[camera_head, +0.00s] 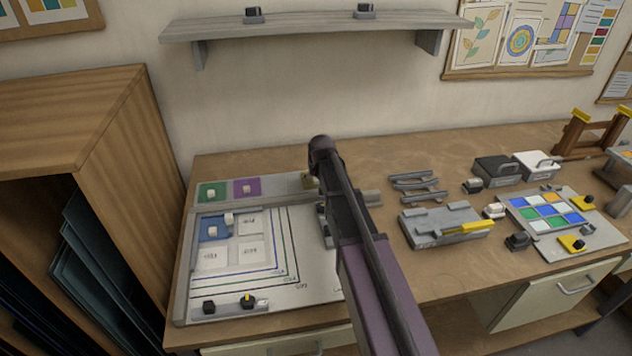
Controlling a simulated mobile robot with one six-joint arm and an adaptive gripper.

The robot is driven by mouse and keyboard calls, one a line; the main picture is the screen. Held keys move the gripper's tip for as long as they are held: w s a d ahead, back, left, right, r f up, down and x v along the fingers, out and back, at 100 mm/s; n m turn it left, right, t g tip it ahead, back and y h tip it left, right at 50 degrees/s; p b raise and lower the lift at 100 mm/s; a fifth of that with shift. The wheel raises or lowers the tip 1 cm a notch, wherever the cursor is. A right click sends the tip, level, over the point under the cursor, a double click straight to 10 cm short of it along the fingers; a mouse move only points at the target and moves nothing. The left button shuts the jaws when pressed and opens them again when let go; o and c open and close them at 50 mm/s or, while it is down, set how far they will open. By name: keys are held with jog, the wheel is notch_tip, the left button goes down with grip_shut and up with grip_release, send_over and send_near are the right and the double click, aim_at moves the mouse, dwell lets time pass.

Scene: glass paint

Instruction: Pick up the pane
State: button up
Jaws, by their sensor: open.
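Small square panes with pale knobs are on the left of the bench. A green pane (213,192) and a purple pane (247,188) lie side by side on a grey strip at the back. An olive pane (308,181) lies farther right on that strip, partly behind my arm. A blue pane (213,229) lies in the back-left cell of the white marked board (300,291). I cannot tell which pane is meant. My gripper (324,224) is open over the board's right side, mostly hidden by my arm. No pane shows in it.
A wooden cabinet (110,125) stands close on the left, and a shelf (310,27) hangs above. Right of my arm are grey bars, a grey block with a yellow piece (445,224), a coloured pane grid (560,220) and two small boxes (497,170).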

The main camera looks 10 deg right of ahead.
aim_at(316, 179)
dwell(0.3)
grip_shut()
jog(key=shift+r, duration=0.15)
dwell(0.3)
notch_tip(316, 179, up, 10)
jog(key=p, duration=1)
dwell(0.5)
jog(key=shift+a, duration=0.15)
